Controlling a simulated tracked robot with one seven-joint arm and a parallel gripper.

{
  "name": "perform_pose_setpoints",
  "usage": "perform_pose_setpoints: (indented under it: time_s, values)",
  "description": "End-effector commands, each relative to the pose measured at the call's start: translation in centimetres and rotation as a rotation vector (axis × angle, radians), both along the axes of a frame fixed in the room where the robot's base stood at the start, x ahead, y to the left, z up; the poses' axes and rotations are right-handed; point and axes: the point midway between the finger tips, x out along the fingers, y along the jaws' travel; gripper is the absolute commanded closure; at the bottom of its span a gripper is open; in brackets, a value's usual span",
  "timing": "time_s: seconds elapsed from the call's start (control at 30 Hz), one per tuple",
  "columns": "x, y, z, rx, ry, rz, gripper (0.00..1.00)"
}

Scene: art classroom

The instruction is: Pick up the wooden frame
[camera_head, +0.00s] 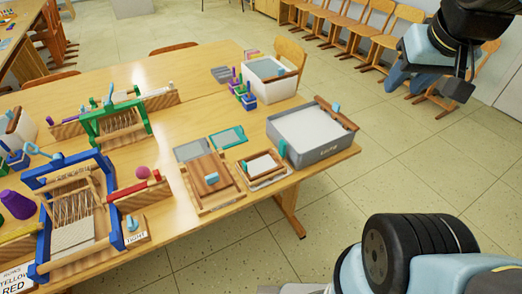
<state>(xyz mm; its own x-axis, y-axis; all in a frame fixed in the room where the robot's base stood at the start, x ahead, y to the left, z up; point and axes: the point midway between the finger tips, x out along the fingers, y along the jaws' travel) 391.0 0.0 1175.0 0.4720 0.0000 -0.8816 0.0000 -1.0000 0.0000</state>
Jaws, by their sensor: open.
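A wooden frame (190,186) lies flat near the right front edge of the table, with a wooden block bearing a teal piece inside it. A smaller wooden frame (270,179) with a white middle lies just right of it. I cannot tell which of the two the task means. My gripper (458,88) hangs at the upper right, above the floor and clear of the table. It is open and appears empty, far from both frames.
A grey tub (312,152) with white contents stands right of the frames, close to the small one. A teal frame (227,138) and a grey sheet (192,150) lie behind. Blue (108,215) and green (147,118) looms fill the left.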

Motion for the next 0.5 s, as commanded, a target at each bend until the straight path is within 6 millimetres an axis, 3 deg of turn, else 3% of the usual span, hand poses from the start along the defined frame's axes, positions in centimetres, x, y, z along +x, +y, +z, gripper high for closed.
perform_pose_setpoints:
  time_s: [0.27, 0.37, 0.5]
  values:
    - [0.3, 0.2, 0.0, 0.0, 0.006, 0.007, 0.6]
    - [1.2, 0.8, -0.3, -0.001, 0.025, 0.025, 0.6]
    - [3.6, 3.1, -1.3, -0.005, 0.072, 0.071, 0.6]
